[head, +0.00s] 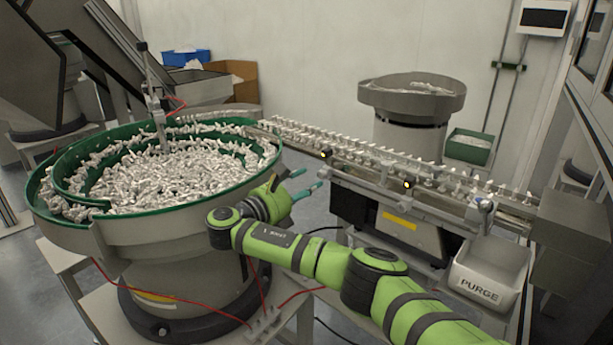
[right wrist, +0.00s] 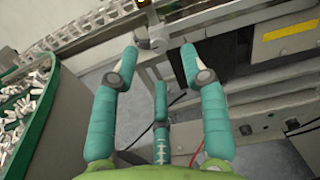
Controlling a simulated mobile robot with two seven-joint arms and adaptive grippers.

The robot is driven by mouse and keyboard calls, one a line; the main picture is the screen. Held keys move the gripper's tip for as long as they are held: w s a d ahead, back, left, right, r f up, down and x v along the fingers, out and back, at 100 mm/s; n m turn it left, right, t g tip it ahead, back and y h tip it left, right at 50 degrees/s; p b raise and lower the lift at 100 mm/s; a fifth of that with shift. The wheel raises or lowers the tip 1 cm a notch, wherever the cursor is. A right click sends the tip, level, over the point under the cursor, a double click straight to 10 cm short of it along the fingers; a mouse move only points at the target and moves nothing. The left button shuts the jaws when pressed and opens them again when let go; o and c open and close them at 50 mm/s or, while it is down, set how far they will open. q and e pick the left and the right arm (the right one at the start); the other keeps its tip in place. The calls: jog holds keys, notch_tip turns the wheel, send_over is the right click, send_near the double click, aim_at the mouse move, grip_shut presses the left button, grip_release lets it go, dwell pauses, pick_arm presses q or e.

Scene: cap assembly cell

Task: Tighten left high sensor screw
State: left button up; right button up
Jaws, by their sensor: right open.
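My right gripper (head: 309,179) reaches between the bowl and the rail, its teal fingers pointing toward the rail's left end. In the right wrist view the right gripper (right wrist: 159,54) is open and empty, with its fingers spread apart. A round light knob (right wrist: 158,40) shows just beyond the gap between the fingertips, apart from them; I cannot tell whether it is the sensor screw. Two dark sensors with yellow lights, a left one (head: 325,155) and a right one (head: 408,185), sit along the front of the rail. My left gripper is not in view.
A green-rimmed bowl (head: 60,219) full of white parts stands at the left, close to my right arm. The rail (head: 378,189) runs to the right with caps along it. A PURGE bin (head: 480,286) is at its right end. A grey hopper (head: 412,98) stands behind.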

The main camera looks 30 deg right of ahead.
aim_at(320, 176)
jog(key=x, duration=0.3)
jog(key=shift+d, duration=0.35)
jog(key=shift+w+d+r, duration=0.1)
jog(key=shift+d, duration=0.1)
grip_shut()
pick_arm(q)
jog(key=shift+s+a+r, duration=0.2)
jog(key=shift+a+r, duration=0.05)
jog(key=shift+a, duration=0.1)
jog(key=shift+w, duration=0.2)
